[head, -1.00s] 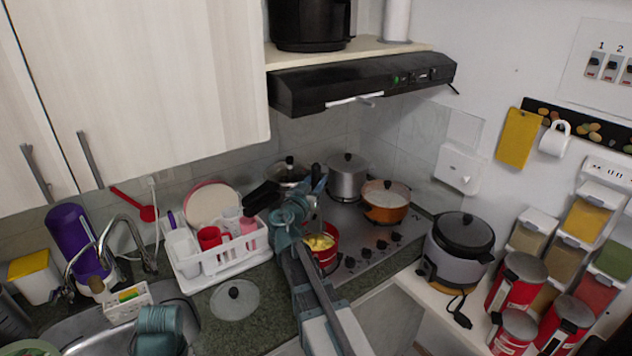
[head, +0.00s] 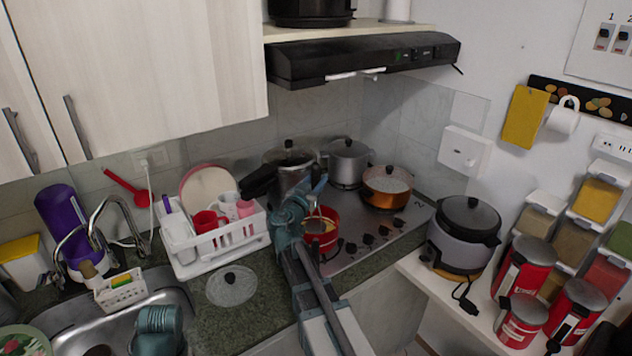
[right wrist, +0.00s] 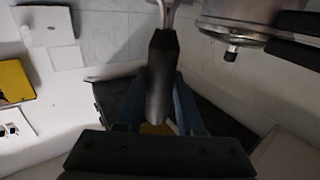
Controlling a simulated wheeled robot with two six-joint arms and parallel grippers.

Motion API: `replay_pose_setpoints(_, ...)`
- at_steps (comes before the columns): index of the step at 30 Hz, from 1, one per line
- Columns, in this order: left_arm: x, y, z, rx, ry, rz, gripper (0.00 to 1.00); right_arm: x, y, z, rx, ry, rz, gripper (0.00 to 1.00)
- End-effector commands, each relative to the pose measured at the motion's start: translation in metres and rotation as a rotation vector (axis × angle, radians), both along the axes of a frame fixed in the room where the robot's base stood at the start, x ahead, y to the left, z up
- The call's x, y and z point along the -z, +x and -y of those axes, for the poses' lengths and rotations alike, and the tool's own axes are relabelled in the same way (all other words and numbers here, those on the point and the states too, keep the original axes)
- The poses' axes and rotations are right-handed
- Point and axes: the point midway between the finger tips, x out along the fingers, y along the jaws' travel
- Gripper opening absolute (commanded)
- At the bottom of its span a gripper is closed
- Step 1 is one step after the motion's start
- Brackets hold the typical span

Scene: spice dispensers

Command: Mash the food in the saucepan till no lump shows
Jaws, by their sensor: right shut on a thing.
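The red saucepan (head: 333,240) stands on the front left of the hob, with yellow food (head: 322,238) in it. My right gripper (head: 318,187) is above the saucepan. In the right wrist view, it is shut on the black handle of the masher (right wrist: 163,75), whose metal shaft (right wrist: 166,12) runs off the top edge. In the head view the lower part of the masher (head: 318,222) reaches down to the saucepan and partly hides the food. I cannot tell whether lumps remain.
A pressure cooker (head: 288,165) stands close behind my right gripper, its black handle towards the left. A steel pot (head: 346,165) and an orange pan (head: 386,200) share the hob (head: 365,250). A white dish rack (head: 215,258) and a glass lid (head: 232,288) are to the left.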

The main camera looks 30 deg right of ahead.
Motion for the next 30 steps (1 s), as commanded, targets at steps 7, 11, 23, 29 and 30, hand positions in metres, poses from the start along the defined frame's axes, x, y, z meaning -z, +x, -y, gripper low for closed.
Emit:
replay_pose_setpoints(7,0.000,0.000,0.000,0.000,0.000,0.000,0.50,-0.001,-0.004,0.000,0.000,0.000,0.000,0.00)
replay_pose_setpoints(11,0.000,0.000,0.000,0.000,0.000,0.000,0.50,-0.001,-0.014,0.001,0.001,0.000,0.000,0.00)
replay_pose_setpoints(23,0.000,0.000,0.000,0.000,0.000,0.000,0.50,0.000,-0.019,0.001,0.000,0.000,0.000,0.00)
replay_pose_setpoints(29,0.010,0.000,0.000,0.000,0.000,0.000,0.50,0.010,-0.019,0.001,0.000,-0.001,-0.001,0.00)
replay_pose_setpoints(30,0.013,0.000,0.000,0.000,0.000,0.000,0.50,0.013,-0.019,0.001,0.000,-0.001,-0.001,0.00)
